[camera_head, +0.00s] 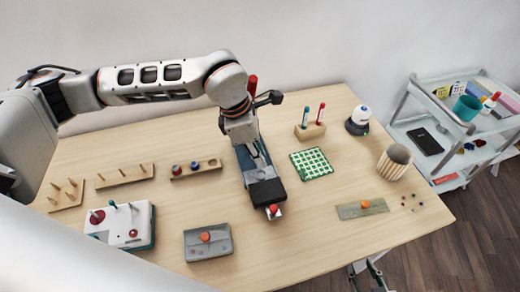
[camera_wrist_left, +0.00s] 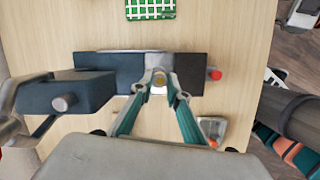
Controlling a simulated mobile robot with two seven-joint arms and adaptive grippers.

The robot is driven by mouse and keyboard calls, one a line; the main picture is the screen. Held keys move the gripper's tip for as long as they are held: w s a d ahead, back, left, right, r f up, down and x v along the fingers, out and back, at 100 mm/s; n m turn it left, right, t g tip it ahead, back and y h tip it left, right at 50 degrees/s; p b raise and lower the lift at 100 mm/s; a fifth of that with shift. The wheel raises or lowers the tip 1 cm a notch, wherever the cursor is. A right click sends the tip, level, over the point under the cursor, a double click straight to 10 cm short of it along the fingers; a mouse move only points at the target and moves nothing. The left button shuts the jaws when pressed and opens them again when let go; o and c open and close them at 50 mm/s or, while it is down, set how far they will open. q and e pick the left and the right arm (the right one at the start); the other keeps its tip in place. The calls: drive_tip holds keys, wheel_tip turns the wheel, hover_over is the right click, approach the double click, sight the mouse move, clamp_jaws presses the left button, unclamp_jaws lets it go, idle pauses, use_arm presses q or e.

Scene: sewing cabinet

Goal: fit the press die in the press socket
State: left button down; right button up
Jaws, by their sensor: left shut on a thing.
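My left gripper (camera_wrist_left: 159,82) has its teal-sided fingers brought together over the middle of the dark press (camera_head: 267,192). It is shut on a small piece with a yellowish round top, which I take to be the press die (camera_wrist_left: 159,88). The press also shows in the left wrist view (camera_wrist_left: 120,64), with a grey patch at its middle and a red knob at one end. The socket is hidden; I cannot tell whether the die touches it. My right gripper (camera_head: 364,270) is partly in view at the table's near edge, its fingers apart and empty.
A grey tray with an orange knob (camera_head: 207,252) lies nearer me. A green checked mat (camera_head: 311,163) and a marker stand (camera_head: 310,132) lie right of the press. The press's lever (camera_head: 267,98) rises behind my wrist.

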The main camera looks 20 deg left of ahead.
use_arm(q)
drive_tip(key=shift+f+b, duration=1.3)
drive_tip(key=shift+f, duration=0.9)
drive_tip(key=shift+f, duration=0.2)
idle(0.7)
drive_tip(key=shift+f, duration=0.4)
idle(0.9)
drive_tip(key=c, duration=1.9)
unclamp_jaws()
